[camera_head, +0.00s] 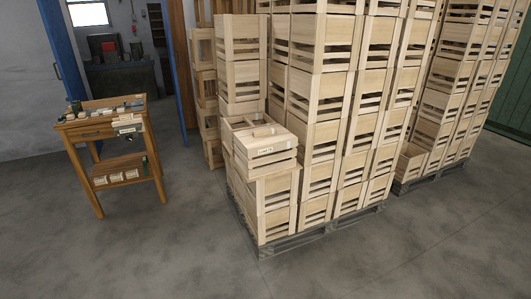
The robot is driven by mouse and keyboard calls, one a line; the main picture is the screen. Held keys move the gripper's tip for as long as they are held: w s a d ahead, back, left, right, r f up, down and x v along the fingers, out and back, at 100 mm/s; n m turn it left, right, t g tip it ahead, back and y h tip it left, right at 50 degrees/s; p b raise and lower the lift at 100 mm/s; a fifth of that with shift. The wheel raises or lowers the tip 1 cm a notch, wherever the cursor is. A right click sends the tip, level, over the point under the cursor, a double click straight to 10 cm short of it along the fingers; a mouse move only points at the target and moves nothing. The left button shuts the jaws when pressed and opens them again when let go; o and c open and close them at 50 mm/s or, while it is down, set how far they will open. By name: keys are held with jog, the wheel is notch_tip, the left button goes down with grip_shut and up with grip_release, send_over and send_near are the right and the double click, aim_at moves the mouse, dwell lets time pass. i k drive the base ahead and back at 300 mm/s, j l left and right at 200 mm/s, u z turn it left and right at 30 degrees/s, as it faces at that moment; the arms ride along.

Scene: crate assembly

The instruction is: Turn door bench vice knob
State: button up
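My gripper is not in view. A blue door edge or post (62,50) stands at the left, with a small dark handle (57,71) on its left side. No bench vice or knob can be made out for certain. A small wooden workbench (98,129) stands at the left with tools and small parts on top, too small to tell apart. Through the doorway, a dark bench (122,77) in the back room carries several dark objects, also too small to identify.
Tall stacks of wooden crates (335,90) stand on a grey pallet (320,232) in the middle. One crate (265,147) sits tilted on a lower front stack. More crates (440,130) stand at the right. Grey floor (130,250) is clear in front.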

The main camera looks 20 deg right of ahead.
aim_at(128, 137)
jog(key=i+j+z, duration=0.15)
jog(key=i+j, duration=0.25)
jog(key=i+j+z, duration=0.15)
jog(key=i+j, duration=0.25)
jog(key=i+j+z, duration=0.1)
jog(key=i+j, duration=0.35)
jog(key=i+j+z, duration=0.15)
jog(key=i+j, duration=0.2)
jog(key=j, duration=0.2)
jog(key=i+j+z, duration=0.15)
jog(key=i+j, duration=0.2)
jog(key=j, duration=0.2)
jog(key=i+j+u, duration=0.1)
jog(key=u, duration=1.2)
